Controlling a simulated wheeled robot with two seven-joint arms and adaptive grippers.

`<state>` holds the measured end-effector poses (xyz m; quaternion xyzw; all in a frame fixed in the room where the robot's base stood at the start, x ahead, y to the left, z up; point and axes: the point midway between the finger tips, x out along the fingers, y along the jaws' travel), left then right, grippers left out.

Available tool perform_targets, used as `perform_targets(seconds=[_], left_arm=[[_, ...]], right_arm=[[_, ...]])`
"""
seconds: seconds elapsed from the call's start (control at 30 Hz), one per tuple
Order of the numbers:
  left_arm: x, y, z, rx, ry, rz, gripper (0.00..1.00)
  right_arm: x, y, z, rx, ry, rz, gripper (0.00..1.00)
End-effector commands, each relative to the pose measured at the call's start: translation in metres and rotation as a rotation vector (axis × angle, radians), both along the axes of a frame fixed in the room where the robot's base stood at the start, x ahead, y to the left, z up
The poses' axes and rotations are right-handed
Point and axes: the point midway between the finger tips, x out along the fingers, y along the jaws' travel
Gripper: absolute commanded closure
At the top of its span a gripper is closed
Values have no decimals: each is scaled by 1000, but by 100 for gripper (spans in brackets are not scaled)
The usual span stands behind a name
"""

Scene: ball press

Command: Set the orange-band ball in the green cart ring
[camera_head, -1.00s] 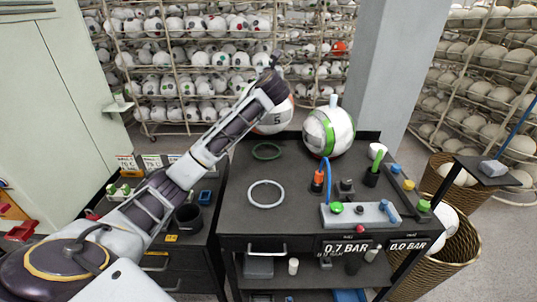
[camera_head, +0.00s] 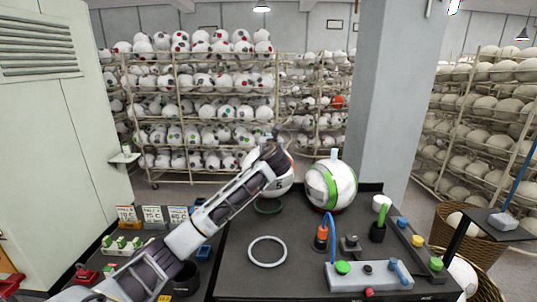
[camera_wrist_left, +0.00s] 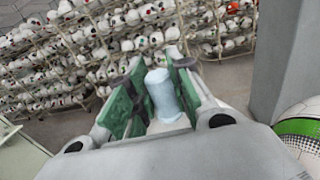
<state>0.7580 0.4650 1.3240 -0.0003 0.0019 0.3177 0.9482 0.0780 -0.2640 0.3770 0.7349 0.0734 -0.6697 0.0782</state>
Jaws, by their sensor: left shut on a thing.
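The orange-band ball (camera_head: 279,181), white with a "5" and a partly visible orange patch, shows in the head view behind my left forearm. My left gripper (camera_head: 268,142) is above it. In the left wrist view, the green-padded fingers (camera_wrist_left: 158,95) are shut on a pale blue upright stub (camera_wrist_left: 162,97); the ball below is mostly hidden. The green ring (camera_head: 268,206) lies on the dark cart top (camera_head: 235,235), just below the ball in the picture. The ball appears apart from the ring; its exact height is unclear. My right gripper is not in view.
A green-band ball (camera_head: 331,186) with a pale stub stands close right of the held ball. A white ring (camera_head: 267,251) lies empty in front. A pillar (camera_head: 385,100) rises behind.

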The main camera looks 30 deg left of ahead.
Motion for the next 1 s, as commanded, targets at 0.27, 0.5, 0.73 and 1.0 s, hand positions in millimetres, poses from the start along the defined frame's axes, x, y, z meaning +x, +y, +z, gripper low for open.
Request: perform_targets(seconds=[0.27,0.5,0.73,1.0], left_arm=[[0,0,-15,1,-4,1,100],[0,0,-16,1,-4,1,100],[0,0,-26,1,-2,0,100],[0,0,-50,0,-2,1,100]], right_arm=[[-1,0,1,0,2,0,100],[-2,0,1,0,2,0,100],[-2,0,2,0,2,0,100],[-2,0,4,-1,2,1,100]])
